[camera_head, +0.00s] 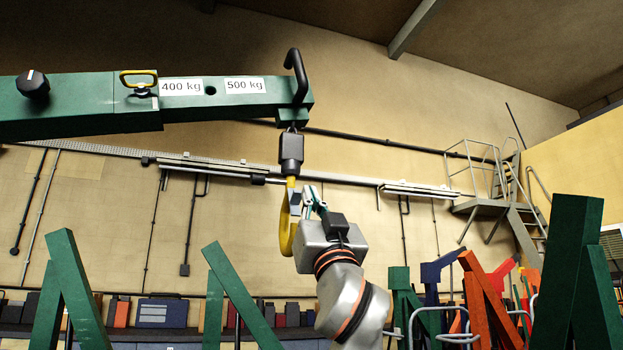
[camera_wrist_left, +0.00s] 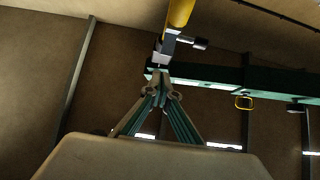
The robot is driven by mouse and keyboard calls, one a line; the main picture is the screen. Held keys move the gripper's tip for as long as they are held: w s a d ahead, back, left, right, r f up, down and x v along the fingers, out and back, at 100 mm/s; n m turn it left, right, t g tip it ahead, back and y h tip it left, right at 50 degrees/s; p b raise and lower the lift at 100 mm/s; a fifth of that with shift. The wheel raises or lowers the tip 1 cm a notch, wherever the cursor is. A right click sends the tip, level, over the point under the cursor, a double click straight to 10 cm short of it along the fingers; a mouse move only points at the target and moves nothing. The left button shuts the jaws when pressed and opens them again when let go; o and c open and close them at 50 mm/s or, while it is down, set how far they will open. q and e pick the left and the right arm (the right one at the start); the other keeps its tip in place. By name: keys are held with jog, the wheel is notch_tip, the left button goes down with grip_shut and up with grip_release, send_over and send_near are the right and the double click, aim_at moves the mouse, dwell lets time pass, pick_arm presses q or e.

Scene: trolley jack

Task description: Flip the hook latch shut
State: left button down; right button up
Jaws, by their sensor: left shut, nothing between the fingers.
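The yellow hook (camera_head: 287,235) hangs under a black block (camera_head: 291,152) at the tip of the green boom (camera_head: 230,98). A small grey metal piece (camera_head: 295,203), which looks like the hook latch, sits at the upper right of the hook; whether it is shut I cannot tell. My left gripper (camera_head: 307,194) is shut and empty, right beside this piece. In the left wrist view its fingertips (camera_wrist_left: 161,76) meet just below the grey latch piece (camera_wrist_left: 168,45) and the yellow hook (camera_wrist_left: 180,12). Whether the tips touch the latch is unclear. My right gripper is out of view.
The boom carries a yellow-handled pin (camera_head: 139,78), a black knob (camera_head: 33,84) and a bent black handle (camera_head: 296,75). Green stands (camera_head: 68,285) and an orange one (camera_head: 484,300) rise below. Air right of the hook is mostly free above my arm.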

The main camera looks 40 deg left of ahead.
pick_arm(q)
jog(key=shift+s+d+f, duration=0.2)
jog(key=shift+f, duration=0.45)
jog(key=shift+s+d+f, duration=0.15)
jog(key=shift+f, duration=0.45)
